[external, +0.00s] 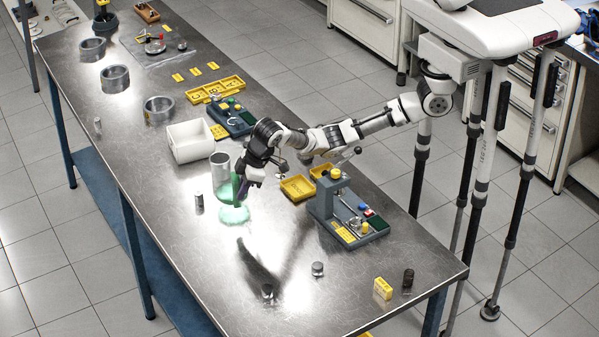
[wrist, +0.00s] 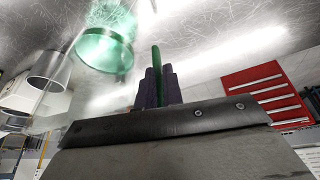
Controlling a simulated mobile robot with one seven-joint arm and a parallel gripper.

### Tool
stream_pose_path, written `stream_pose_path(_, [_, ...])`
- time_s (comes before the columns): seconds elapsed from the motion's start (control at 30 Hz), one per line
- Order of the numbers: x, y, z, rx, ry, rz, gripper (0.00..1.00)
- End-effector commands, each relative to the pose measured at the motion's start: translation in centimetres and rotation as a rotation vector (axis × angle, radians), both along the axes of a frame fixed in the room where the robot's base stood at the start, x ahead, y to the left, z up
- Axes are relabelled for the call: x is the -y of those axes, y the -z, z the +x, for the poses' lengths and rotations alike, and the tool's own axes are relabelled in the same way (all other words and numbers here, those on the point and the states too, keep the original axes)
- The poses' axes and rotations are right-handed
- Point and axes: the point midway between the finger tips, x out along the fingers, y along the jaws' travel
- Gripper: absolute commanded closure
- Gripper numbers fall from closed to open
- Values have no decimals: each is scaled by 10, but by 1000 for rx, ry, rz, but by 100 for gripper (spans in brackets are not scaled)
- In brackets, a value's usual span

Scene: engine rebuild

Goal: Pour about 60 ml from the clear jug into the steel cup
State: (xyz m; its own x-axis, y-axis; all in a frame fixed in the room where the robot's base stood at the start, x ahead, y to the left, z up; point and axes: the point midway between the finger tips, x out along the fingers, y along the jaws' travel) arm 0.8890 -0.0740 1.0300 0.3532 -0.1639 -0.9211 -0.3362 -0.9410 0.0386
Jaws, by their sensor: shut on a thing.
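The clear jug (external: 233,214) has a green tint and is over the near-middle of the metal table. It also shows at the upper left of the wrist view (wrist: 104,48). My gripper (external: 243,187) is shut on its green handle, which stands between the dark purple fingertips in the wrist view (wrist: 157,78). A grey, open-topped cylinder that looks like the steel cup (external: 220,167) is just behind the jug, and appears left of it in the wrist view (wrist: 48,70). I cannot tell the liquid level, or whether the jug touches the table.
A white open box (external: 190,142) stands behind the cup. A small grey cylinder (external: 199,203) is left of the jug. Yellow trays (external: 298,187) and a blue-grey fixture (external: 345,215) are to the right. Several metal rings (external: 115,79) stand farther back. The table's left side is mostly clear.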

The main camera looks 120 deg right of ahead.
Motion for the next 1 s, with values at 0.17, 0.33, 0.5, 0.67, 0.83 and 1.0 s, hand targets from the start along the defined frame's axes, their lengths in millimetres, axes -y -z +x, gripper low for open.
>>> stream_pose_path(0.17, [-17,13,-3,2,-53,0,100])
stream_pose_path(0.33, [-21,17,-4,2,-67,-1,100])
stream_pose_path(0.5, [-21,17,-4,2,-67,-1,100])
stream_pose_path(0.67, [-19,13,-4,7,-71,14,100])
stream_pose_path(0.83, [-15,6,-6,21,-74,65,100])
stream_pose_path(1.0, [-9,-6,-7,44,-75,150,100])
